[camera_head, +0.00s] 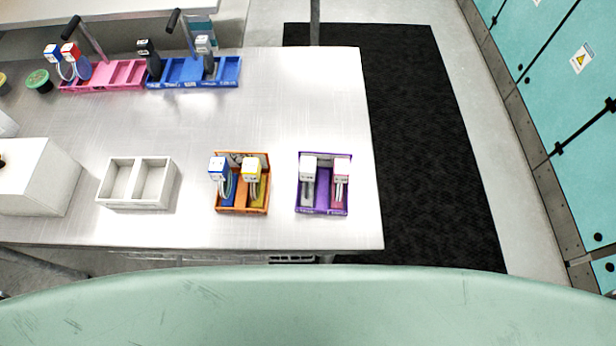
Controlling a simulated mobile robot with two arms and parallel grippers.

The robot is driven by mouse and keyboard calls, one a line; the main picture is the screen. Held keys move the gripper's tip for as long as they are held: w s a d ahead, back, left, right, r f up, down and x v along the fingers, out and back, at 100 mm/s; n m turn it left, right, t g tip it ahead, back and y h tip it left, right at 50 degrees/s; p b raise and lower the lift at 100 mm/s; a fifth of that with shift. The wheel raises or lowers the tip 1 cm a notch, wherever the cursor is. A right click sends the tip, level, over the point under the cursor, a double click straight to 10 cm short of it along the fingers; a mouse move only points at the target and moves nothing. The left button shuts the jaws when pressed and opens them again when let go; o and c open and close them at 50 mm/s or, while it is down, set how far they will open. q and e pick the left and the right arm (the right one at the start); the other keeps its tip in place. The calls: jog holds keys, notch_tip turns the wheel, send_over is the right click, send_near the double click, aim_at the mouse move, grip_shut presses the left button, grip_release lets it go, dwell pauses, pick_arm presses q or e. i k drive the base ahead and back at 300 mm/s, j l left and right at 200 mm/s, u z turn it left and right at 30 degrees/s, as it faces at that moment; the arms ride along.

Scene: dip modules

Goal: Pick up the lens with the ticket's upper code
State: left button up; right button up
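Neither of my grippers is in view. Small hand-held pieces with coloured, labelled tops stand in trays; I cannot tell which are lenses, and their codes are too small to read. No ticket can be made out for certain.
On the metal table (320,100), a pink tray (90,86) and a blue tray (195,83) stand at the back left, holding several pieces. An empty white two-part tray (135,205) and a white box (40,175) stand at left. The table's middle is clear.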

aim_at(307, 164)
jog(key=k+l, duration=0.75)
jog(key=k+u, duration=0.05)
jog(key=k, duration=0.05)
